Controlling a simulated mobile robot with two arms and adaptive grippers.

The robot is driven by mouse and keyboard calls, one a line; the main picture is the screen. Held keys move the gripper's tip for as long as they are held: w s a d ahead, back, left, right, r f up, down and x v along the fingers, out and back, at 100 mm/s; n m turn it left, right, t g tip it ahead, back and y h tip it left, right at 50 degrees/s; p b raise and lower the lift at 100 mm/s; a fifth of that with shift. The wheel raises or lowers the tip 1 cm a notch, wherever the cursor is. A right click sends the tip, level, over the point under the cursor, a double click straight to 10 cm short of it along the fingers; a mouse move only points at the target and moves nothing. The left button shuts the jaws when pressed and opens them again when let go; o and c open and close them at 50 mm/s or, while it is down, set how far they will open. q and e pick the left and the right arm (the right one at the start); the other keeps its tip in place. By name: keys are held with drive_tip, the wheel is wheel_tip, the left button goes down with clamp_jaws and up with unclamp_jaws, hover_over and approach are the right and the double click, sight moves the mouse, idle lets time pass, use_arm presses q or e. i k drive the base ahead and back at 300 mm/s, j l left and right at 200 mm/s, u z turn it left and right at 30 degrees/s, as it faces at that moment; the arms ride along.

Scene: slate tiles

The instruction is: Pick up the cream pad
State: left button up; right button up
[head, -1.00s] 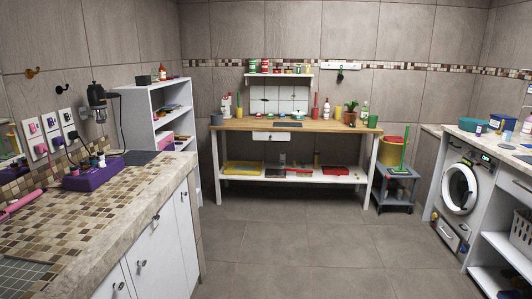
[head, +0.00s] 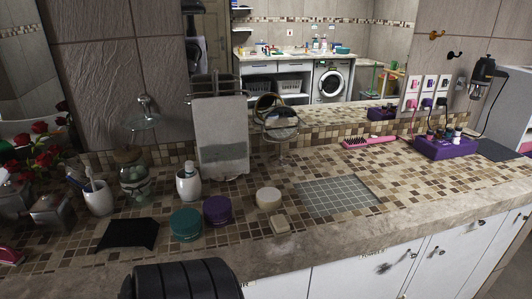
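A round cream pad (head: 268,198) lies on the mosaic-tiled counter near its middle, to the right of a purple round tub (head: 216,210). Nothing covers either one. Neither of my grippers is in view. A black ribbed part at the bottom left looks like part of my own arm; no fingers show on it.
A teal tub (head: 185,224) and a black cloth-like item (head: 128,234) lie left of the pad. Behind stand a white cup (head: 188,184), a round mirror (head: 281,124) and a hanging towel (head: 222,137). A grey tile grid (head: 338,196) lies right. The counter's front edge (head: 330,248) is clear.

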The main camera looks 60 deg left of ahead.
sight(280, 227)
drive_tip(key=u, duration=1.95)
